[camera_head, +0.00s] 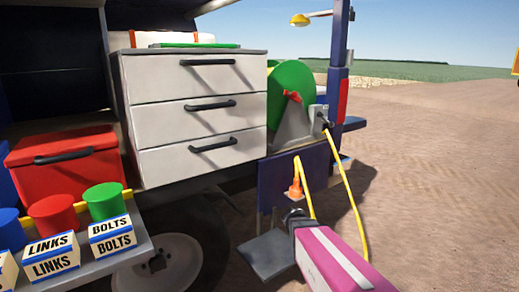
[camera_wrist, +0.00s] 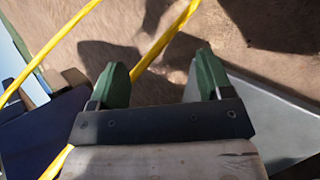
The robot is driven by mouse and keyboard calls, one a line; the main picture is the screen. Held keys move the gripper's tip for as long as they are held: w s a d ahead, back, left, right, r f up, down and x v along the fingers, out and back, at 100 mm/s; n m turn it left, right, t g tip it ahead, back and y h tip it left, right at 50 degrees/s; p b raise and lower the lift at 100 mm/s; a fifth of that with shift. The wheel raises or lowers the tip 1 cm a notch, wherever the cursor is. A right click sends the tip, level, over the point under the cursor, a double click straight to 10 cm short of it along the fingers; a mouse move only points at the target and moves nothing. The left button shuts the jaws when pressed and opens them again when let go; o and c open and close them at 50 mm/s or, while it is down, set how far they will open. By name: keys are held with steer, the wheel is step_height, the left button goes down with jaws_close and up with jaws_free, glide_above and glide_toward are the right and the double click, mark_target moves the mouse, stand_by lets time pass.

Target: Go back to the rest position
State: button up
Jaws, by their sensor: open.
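My gripper (camera_wrist: 160,78) shows in the wrist view with its two green fingers apart and nothing held between them. A yellow cable (camera_wrist: 170,32) runs diagonally behind the fingers, over brown ground; its distance from them is hard to tell. In the head view my pink arm reaches in from the bottom, and its dark end is near a grey step at the truck's side. The fingers cannot be made out there. The yellow cable (camera_head: 351,200) hangs from a grey socket box (camera_head: 318,117), and an orange piece (camera_head: 296,190) is beside its other strand.
The truck carries a white drawer cabinet (camera_head: 200,118), a red toolbox (camera_head: 70,160) and a green reel (camera_head: 291,84). Labelled boxes (camera_head: 112,237) and coloured cans stand on a shelf at lower left. The grey step (camera_head: 264,254) juts out low. Open dirt ground lies to the right.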

steer(key=s+a+m+g+y, duration=0.2)
steer(key=s+a+m+y, duration=0.2)
steer(key=s+m+y, duration=0.4)
steer(key=shift+s+a+f+m+g, duration=0.35)
steer(key=shift+s+m, duration=0.25)
steer(key=shift+s, duration=0.35)
stand_by(0.5)
